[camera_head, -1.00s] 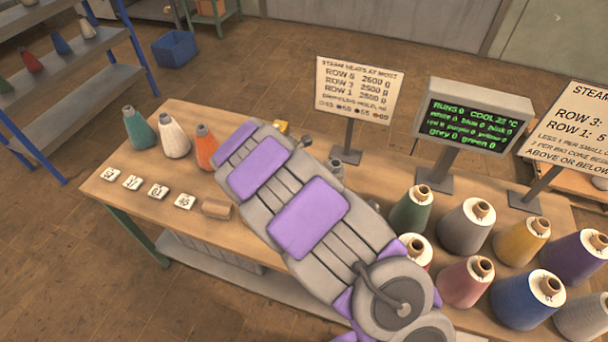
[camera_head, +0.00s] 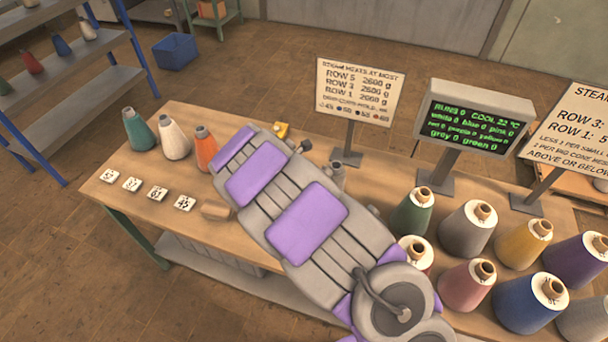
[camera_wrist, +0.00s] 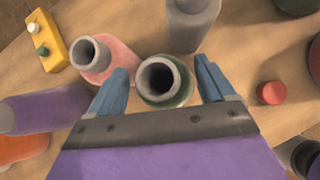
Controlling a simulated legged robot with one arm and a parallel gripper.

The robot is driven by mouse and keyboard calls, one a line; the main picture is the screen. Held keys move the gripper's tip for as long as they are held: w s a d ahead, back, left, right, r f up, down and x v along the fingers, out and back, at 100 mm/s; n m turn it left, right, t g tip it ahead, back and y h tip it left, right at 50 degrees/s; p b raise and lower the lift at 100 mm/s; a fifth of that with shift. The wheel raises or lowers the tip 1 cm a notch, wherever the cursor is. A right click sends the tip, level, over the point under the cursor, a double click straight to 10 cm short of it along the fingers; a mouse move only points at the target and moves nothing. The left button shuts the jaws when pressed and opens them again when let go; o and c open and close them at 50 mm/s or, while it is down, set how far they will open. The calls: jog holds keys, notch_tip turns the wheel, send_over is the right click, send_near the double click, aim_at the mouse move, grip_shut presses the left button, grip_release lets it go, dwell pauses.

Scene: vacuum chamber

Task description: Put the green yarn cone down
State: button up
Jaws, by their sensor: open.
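In the wrist view my gripper (camera_wrist: 158,85) is open, with one blue finger on each side of the green yarn cone (camera_wrist: 176,101). I look down into the cone's grey, hollow top, and only a little green shows around it. The cone looks upright over the wooden table; whether its base touches is hidden. Gaps seem to show between the fingers and the cone. In the head view my arm hides the gripper and this cone.
Close around are a pink cone (camera_wrist: 122,59), a grey cone (camera_wrist: 190,28), a purple cone (camera_wrist: 45,110) and a red knob (camera_wrist: 271,92). A yellow box (camera_wrist: 55,55) lies farther left. Large cones, including a dark green one (camera_head: 411,213), crowd the table's right.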

jog(key=p+v, duration=0.2)
jog(key=v, duration=0.9)
jog(key=shift+d, duration=0.1)
jog(key=s+d+r+m+g, duration=0.2)
jog(key=s+d+r+m, duration=0.25)
jog(key=d, duration=0.25)
jog(key=s+d+r+m+g, duration=0.1)
jog(key=s+d+r+m, duration=0.25)
jog(key=d+m, duration=0.2)
jog(key=s+d+r+m+g, duration=0.2)
jog(key=s+d+r+m, duration=0.15)
jog(key=d, duration=0.45)
jog(key=s+r+m+g+y, duration=0.1)
jog(key=s+m+g+y, duration=0.2)
jog(key=s+m, duration=1.1)
jog(key=s+y, duration=0.2)
jog(key=s, duration=1)
jog(key=shift+r+m, duration=0.25)
jog(key=shift+m, duration=0.1)
jog(key=shift+c, duration=0.4)
